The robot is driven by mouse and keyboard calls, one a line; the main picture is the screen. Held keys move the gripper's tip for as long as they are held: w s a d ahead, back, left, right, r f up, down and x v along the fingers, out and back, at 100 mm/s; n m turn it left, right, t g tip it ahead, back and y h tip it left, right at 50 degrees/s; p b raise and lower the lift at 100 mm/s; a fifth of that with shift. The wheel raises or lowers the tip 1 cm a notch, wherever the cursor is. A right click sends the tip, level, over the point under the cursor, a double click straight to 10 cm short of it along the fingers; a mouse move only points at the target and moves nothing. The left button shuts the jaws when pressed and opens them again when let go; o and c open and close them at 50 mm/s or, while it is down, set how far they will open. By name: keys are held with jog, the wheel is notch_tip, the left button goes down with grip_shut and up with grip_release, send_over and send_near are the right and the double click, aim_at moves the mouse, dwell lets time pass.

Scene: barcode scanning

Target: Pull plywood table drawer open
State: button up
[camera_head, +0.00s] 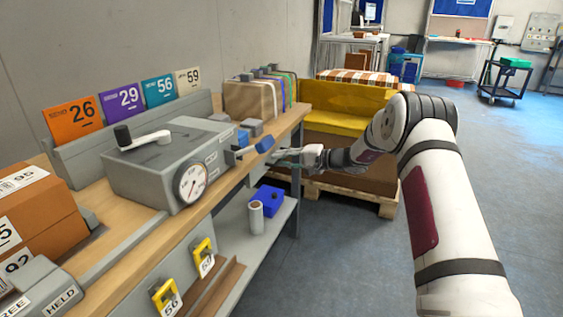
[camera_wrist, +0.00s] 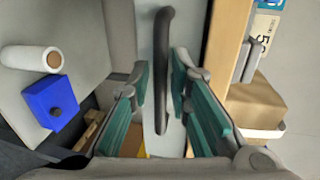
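The plywood table (camera_head: 125,231) runs along the left in the head view, with a grey drawer front under its top edge. In the wrist view the drawer front (camera_wrist: 193,28) carries a dark bar handle (camera_wrist: 161,60). My gripper (camera_head: 290,157) is at the table's front edge near its far end. In the wrist view my gripper (camera_wrist: 163,88) is open, with one green-padded finger on each side of the handle. A gap shows between the pads and the bar. In the head view the handle is too small to make out.
A grey box with a dial (camera_head: 165,165) and a crank stands on the table. A lower shelf (camera_head: 235,235) holds a blue box (camera_head: 267,199) and a white roll (camera_head: 256,217). A yellow crate (camera_head: 345,110) stands beyond my gripper.

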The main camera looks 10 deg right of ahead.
jog(key=shift+w+a, duration=0.1)
jog(key=shift+a, duration=0.05)
grip_shut()
jog(key=f+v, duration=0.2)
jog(key=v, duration=0.7)
jog(key=f+b+v, duration=0.1)
jog(key=f+v, duration=0.1)
jog(key=v, duration=0.7)
jog(key=shift+s+d, duration=0.45)
jog(key=shift+d, duration=0.15)
jog(key=shift+r, duration=0.1)
grip_release()
